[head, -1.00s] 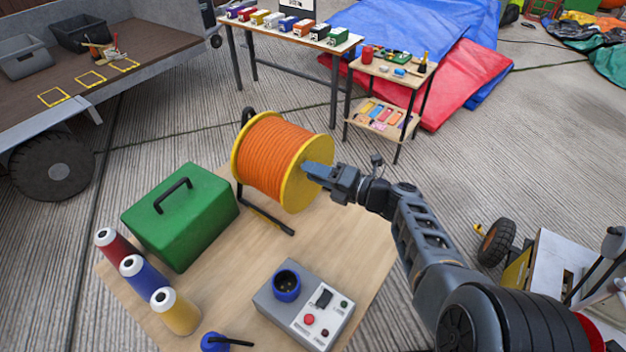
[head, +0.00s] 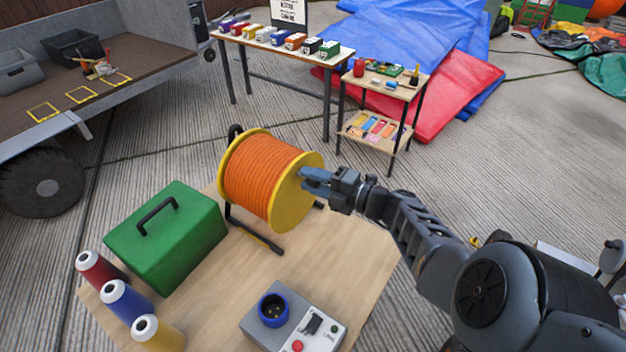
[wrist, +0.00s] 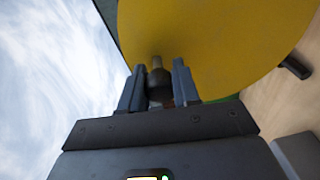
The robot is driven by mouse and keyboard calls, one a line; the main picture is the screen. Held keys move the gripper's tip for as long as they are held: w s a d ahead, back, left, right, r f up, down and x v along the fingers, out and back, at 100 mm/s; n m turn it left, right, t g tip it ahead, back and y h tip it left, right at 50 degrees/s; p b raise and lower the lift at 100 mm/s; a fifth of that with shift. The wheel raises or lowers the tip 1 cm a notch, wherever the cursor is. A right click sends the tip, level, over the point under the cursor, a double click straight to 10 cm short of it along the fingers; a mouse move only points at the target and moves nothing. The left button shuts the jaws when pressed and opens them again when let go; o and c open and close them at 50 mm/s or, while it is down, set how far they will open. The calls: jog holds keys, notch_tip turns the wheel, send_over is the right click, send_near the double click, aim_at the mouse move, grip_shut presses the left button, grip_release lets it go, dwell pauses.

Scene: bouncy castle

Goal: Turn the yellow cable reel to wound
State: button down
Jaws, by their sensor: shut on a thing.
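The yellow cable reel (head: 307,190) stands on a black frame at the back of the wooden table, wound with orange cable (head: 262,175). My gripper (head: 312,180) is at the right face of the reel. In the wrist view the yellow disc (wrist: 215,40) fills the upper part, and a dark crank handle (wrist: 158,80) sits between the two fingers of my gripper (wrist: 158,85). The fingers are shut on this handle. The far side of the reel and much of its stand are hidden.
A small shelf table (head: 375,95) stands behind. The table's right part is clear.

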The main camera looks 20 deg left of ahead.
jog(key=shift+s+f, duration=0.15)
jog(key=shift+f, duration=0.05)
jog(key=c, duration=0.8)
grip_release()
jog(key=shift+r, duration=0.1)
jog(key=shift+d+r, duration=0.15)
jog(key=shift+d, duration=0.15)
jog(key=shift+p+v, duration=2.15)
jog(key=shift+v, duration=1.45)
